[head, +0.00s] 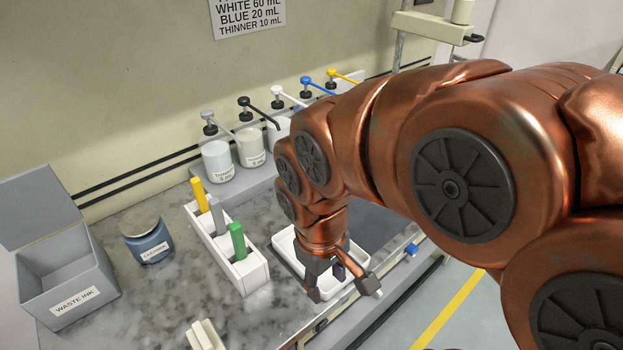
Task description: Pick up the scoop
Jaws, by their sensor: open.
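My gripper (342,291) is open and points down above the front right part of a white tray (284,244). Nothing shows between its fingers. No scoop can be made out for certain. A white rack (251,273) left of the gripper holds upright pieces with a yellow handle (199,194), a grey handle (218,215) and a green handle (238,240). Their lower ends are hidden in the rack. A cream-white object (206,335) is cut off by the bottom edge. My arm and gripper hide much of the tray.
Several pump bottles, one labelled thinner (217,160), stand on a ledge at the back. A grey "waste ink" box (70,278) with its lid up and a blue-labelled jar (147,242) stand at left. Marble counter (150,300) is bare in front of them.

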